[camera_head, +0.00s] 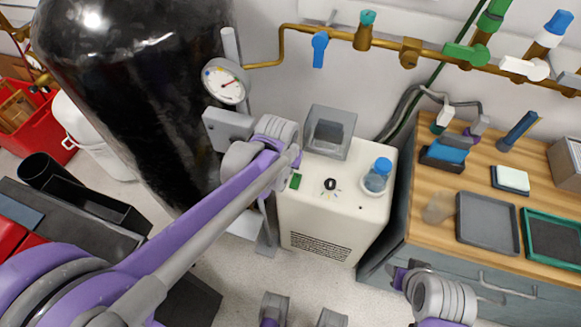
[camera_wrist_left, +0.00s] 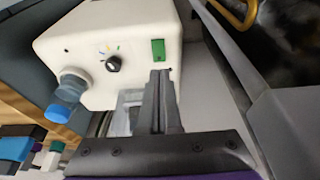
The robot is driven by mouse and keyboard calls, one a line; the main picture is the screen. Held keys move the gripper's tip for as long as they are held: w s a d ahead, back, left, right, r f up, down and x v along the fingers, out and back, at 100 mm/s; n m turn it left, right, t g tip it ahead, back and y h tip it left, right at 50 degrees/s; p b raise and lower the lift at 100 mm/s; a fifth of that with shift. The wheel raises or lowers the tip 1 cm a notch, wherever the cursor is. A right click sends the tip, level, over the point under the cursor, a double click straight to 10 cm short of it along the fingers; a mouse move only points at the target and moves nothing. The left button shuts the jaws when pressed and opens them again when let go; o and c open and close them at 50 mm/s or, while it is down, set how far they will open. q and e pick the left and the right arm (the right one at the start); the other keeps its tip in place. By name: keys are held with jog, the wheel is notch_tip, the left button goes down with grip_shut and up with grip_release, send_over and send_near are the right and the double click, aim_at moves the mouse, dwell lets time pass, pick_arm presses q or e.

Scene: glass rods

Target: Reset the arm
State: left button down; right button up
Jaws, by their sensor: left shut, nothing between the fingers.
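My left arm reaches in from the left in the head view, across the front of the black tank, to a white box-shaped machine (camera_head: 325,220). Its wrist hides the fingers there. In the left wrist view my left gripper (camera_wrist_left: 161,76) is shut and empty, with its fingertips just below a green switch (camera_wrist_left: 158,50) on the machine's top. I cannot tell whether they touch it. The switch also shows in the head view (camera_head: 295,181). My right gripper (camera_head: 399,277) is low at the front of the wooden-topped cabinet; its fingers are not clear.
The machine carries a black knob (camera_head: 330,184), a blue-capped bottle (camera_head: 377,175) and a grey holder (camera_head: 329,132). A large black tank (camera_head: 130,90) with a gauge (camera_head: 225,82) stands left. The wooden counter (camera_head: 425,160) at right holds trays. Brass piping (camera_head: 385,45) runs behind.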

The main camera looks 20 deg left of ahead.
pick_arm(q)
jog(key=shift+r, duration=0.1)
dwell(0.5)
jog(key=s+a+r+t+p, duration=0.1)
jog(key=s+r+p, duration=0.3)
jog(key=s, duration=0.4)
jog(key=s+a+r+t+p, duration=0.1)
jog(key=s+a+r+p, duration=0.2)
jog(key=s, duration=0.6)
notch_tip(320, 180, up, 3)
jog(key=shift+f+p, duration=0.2)
jog(key=shift+p, duration=0.7)
